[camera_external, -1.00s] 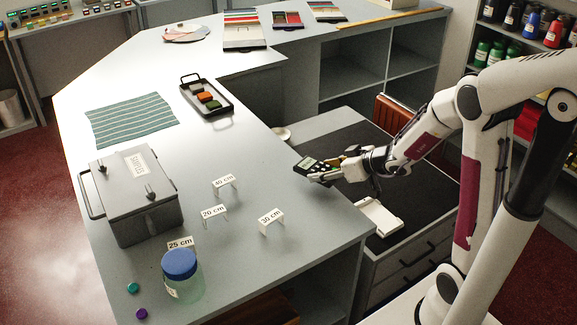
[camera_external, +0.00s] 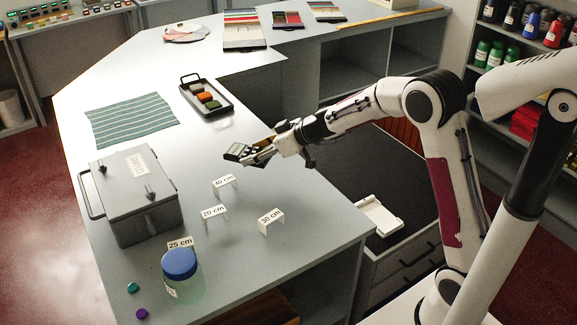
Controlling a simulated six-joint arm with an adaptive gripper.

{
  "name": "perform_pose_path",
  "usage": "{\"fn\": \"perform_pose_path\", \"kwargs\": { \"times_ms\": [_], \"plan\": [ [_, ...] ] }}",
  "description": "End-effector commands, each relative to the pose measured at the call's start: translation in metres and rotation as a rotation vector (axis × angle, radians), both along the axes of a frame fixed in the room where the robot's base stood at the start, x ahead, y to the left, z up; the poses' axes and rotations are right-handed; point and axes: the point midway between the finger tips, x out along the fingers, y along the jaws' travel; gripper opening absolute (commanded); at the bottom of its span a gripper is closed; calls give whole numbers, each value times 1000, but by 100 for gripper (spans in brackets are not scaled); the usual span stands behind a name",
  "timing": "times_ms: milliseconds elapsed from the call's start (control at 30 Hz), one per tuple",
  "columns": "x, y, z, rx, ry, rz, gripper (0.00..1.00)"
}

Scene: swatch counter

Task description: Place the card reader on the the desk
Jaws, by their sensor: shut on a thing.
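The card reader (camera_external: 238,151) is a small dark device with a pale screen. My gripper (camera_external: 255,157) is shut on it and holds it over the grey desk (camera_external: 290,240), behind the 40 cm label. The reader looks tilted and seems to be above the surface; the exact gap cannot be told. My gripper's fingers hide part of the reader.
Small label stands (camera_external: 214,213) stand mid-desk, with a blue-lidded jar (camera_external: 181,275) in front. A grey metal box (camera_external: 131,197) is at the left. A black tray (camera_external: 206,98) with coloured blocks and a striped cloth (camera_external: 130,119) lie farther back. Desk surface between them is clear.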

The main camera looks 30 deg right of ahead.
Motion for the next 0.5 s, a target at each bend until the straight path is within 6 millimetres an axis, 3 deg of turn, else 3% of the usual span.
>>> {"fn": "perform_pose_path", "kwargs": {
  "times_ms": [500],
  "plan": [
    [54, 94, 17, 0, -4, 110, 17]
  ]
}}
